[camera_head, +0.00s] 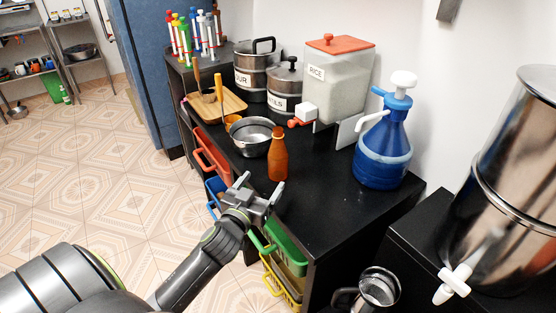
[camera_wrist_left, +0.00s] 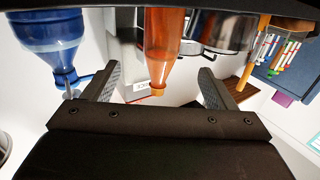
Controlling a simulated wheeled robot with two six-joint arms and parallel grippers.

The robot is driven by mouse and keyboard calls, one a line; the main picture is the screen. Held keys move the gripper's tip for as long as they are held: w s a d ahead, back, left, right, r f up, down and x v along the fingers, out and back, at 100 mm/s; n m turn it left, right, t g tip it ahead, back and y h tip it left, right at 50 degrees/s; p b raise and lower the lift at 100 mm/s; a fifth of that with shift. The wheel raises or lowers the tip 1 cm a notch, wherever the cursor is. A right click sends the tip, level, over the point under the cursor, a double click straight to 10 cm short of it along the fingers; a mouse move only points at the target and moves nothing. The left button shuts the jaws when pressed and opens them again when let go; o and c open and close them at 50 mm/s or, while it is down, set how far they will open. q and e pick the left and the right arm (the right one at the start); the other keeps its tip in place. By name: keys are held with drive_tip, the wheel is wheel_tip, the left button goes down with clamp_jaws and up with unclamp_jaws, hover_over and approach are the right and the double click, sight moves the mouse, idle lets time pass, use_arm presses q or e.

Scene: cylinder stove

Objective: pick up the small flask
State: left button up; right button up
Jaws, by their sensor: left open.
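The small flask is most likely the orange-brown bottle (camera_head: 278,158) with a narrow neck, upright on the black counter (camera_head: 330,208) near its front edge. My left gripper (camera_head: 260,190) is open just in front of the bottle, low over the counter's edge, with nothing between its fingers. In the left wrist view the picture is upside down. There the bottle (camera_wrist_left: 164,42) lies ahead between the two open fingers (camera_wrist_left: 158,82), apart from them, its neck toward the gripper in the picture. My right gripper is not in view.
A blue jug with a white pump (camera_head: 383,155) stands right of the bottle. A metal bowl (camera_head: 252,138), a wooden tray (camera_head: 232,104), labelled pots (camera_head: 284,88) and a rice container (camera_head: 338,82) stand behind. Coloured drawers (camera_head: 284,247) front the counter. Bare counter lies between bottle and jug.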

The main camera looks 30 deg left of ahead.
sight(274, 164)
use_arm(q)
drive_tip(key=w, duration=0.2)
drive_tip(key=w+a, duration=0.1)
drive_tip(key=w, duration=0.1)
drive_tip(key=shift+w, duration=0.4)
drive_tip(key=w, duration=0.2)
drive_tip(key=w+a, duration=0.1)
drive_tip(key=w, duration=0.1)
drive_tip(key=shift+w+r, duration=0.15)
drive_tip(key=shift+r, duration=0.05)
drive_tip(key=shift+w, duration=0.2)
drive_tip(key=c, duration=1)
drive_tip(key=shift+c, duration=0.4)
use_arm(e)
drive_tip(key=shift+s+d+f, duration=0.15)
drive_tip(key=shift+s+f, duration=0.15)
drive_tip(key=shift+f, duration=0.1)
use_arm(q)
drive_tip(key=shift+r, duration=0.1)
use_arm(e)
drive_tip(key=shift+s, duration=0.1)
